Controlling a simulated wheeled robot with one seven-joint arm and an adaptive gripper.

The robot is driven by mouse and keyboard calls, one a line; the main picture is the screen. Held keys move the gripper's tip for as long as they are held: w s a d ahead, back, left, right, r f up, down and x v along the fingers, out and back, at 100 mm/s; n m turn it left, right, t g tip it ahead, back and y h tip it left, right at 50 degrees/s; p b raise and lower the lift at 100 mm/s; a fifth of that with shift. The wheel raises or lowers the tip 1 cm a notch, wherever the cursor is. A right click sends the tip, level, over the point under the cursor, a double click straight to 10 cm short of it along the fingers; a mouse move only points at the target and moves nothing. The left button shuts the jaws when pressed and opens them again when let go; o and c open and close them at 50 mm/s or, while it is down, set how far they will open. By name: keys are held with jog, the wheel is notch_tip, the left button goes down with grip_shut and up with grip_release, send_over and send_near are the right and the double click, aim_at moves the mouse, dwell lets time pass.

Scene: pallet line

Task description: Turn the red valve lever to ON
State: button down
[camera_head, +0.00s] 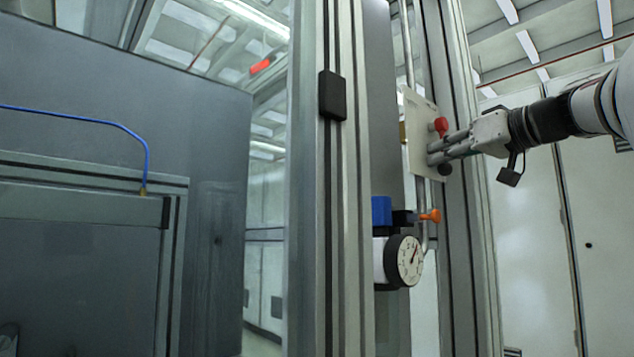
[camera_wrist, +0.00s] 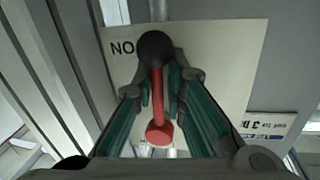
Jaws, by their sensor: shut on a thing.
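The red valve lever (camera_wrist: 158,95) runs from a round red hub to a black knob (camera_wrist: 155,48). In the head view the red hub (camera_head: 440,126) is above and the black knob (camera_head: 445,169) is below, so the lever hangs down. It is mounted on a pale plate (camera_head: 416,115) on the frame post. My gripper (camera_head: 436,151) comes in from the right, its fingers at the lever between hub and knob. In the wrist view my gripper (camera_wrist: 160,78) has a finger on each side of the red shaft, shut on it near the knob. Lettering reading "NO" shows beside the knob.
A pressure gauge (camera_head: 409,261) with a blue block (camera_head: 381,211) and an orange knob (camera_head: 430,216) sits below the plate. The aluminium post (camera_head: 330,200) stands to its left. White cabinets stand behind my arm.

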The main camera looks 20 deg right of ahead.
jog(key=shift+w+d+f+n+b, duration=0.15)
jog(key=shift+d+n+b, duration=0.15)
jog(key=shift+n+b, duration=0.3)
jog(key=shift+d, duration=0.1)
jog(key=c, duration=1.7)
grip_release()
jog(key=shift+d, duration=0.1)
jog(key=s+d, duration=0.1)
jog(key=s, duration=1.1)
jog(key=shift+d, duration=0.35)
